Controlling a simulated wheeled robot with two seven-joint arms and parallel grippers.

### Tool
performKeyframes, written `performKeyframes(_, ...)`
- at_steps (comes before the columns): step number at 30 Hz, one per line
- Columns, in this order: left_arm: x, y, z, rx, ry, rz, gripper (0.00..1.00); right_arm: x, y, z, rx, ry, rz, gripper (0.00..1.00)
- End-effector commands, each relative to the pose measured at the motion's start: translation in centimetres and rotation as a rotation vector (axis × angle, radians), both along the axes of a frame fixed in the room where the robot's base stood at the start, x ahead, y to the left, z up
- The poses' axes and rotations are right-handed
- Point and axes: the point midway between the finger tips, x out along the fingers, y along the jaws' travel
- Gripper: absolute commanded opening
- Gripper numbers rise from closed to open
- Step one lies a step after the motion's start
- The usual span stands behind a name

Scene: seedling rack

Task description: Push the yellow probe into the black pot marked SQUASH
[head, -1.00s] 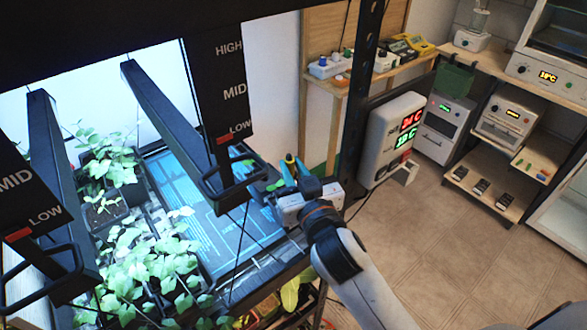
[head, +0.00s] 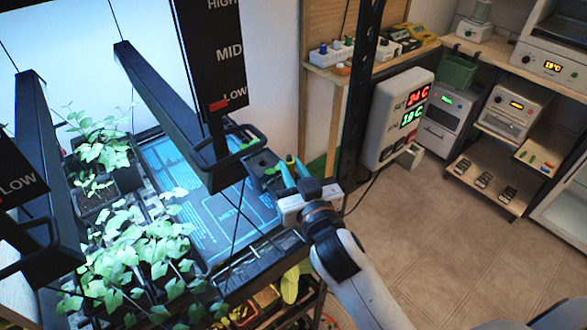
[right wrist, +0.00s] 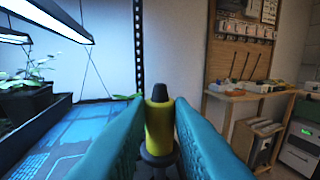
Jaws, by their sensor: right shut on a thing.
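The yellow probe (right wrist: 159,128), with a dark tapered top and a dark lower part, stands upright between my right gripper's teal fingers (right wrist: 158,140) in the right wrist view. My right gripper (head: 288,172) is shut on it at the rack's right end in the head view. A small black pot with a seedling (head: 262,160) is just left of the fingers, partly behind the lamp handle. Darker pots (head: 97,197) with seedlings stand at the left of the rack. No SQUASH mark is legible, and the probe's lower end is hidden. My left gripper is not in view.
A black lamp bar with a handle (head: 226,160) hangs close to the left of my right gripper. A blue printed mat (head: 205,215) lies bare in the middle of the rack. Leafy plants (head: 135,250) fill the front left. A black post (head: 358,110) stands behind.

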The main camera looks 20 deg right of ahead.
Motion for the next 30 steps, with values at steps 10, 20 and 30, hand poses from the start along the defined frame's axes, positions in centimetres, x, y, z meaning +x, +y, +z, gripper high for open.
performKeyframes(10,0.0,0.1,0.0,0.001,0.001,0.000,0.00,0.0,0.0,0.0,0.000,0.000,0.000,0.36)
performKeyframes(20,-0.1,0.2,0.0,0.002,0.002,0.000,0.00,-0.1,0.0,-0.1,0.000,0.000,0.000,0.45)
performKeyframes(30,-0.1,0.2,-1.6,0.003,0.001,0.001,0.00,-4.9,-0.1,-0.5,0.003,0.004,0.002,0.45)
